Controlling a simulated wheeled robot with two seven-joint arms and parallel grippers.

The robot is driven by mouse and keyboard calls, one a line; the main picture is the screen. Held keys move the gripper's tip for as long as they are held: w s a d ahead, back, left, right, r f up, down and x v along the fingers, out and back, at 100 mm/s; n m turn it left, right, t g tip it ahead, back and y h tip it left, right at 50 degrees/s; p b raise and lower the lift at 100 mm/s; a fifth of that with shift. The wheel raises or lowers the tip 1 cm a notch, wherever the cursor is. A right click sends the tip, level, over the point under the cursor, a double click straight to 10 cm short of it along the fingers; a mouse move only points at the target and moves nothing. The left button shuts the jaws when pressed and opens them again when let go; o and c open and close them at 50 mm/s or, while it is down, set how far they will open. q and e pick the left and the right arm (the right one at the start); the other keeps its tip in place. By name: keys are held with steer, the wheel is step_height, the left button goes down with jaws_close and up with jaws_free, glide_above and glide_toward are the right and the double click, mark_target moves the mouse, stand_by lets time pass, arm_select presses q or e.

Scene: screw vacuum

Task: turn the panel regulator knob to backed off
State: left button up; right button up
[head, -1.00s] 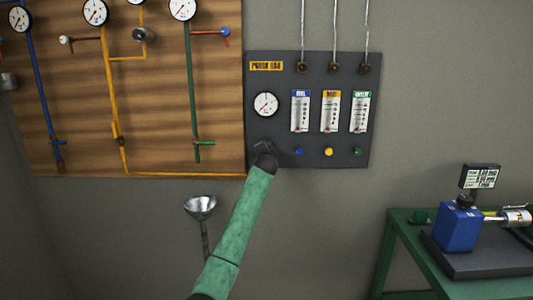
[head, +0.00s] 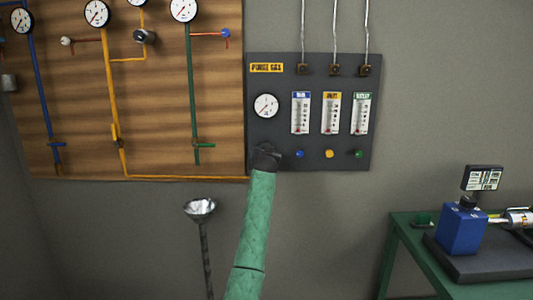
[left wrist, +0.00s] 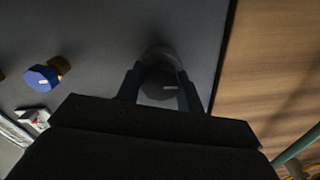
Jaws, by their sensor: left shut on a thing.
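The dark purge gas panel (head: 310,120) hangs on the wall right of the wooden board. My left gripper (head: 266,158) is at its lower left, below the white round gauge (head: 266,106), and covers the regulator knob in the head view. In the left wrist view the dark round regulator knob (left wrist: 158,92) sits between the two fingers of my left gripper (left wrist: 160,84), which are shut on its sides. A short pale mark shows on the knob's face. My right gripper is not in view.
Small blue (head: 299,154), yellow (head: 329,154) and green (head: 358,154) knobs sit to the right under the flowmeters. A blue knob (left wrist: 42,77) shows in the left wrist view. A metal funnel (head: 200,208) stands below left. A green bench (head: 410,232) is at right.

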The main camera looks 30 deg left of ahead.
arm_select(q)
steer(key=shift+f+n, duration=0.2)
steer(key=shift+n, duration=0.2)
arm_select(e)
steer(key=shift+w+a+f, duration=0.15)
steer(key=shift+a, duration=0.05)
arm_select(q)
steer(key=o, duration=1)
steer(key=shift+r, duration=0.1)
steer(key=shift+s, duration=0.1)
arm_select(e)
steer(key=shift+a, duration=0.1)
arm_select(q)
steer(key=b+v, duration=0.1)
steer(key=v, duration=0.6)
steer(key=shift+s+d+b, duration=0.2)
steer(key=shift+s+b, duration=0.05)
steer(key=shift+b, duration=0.15)
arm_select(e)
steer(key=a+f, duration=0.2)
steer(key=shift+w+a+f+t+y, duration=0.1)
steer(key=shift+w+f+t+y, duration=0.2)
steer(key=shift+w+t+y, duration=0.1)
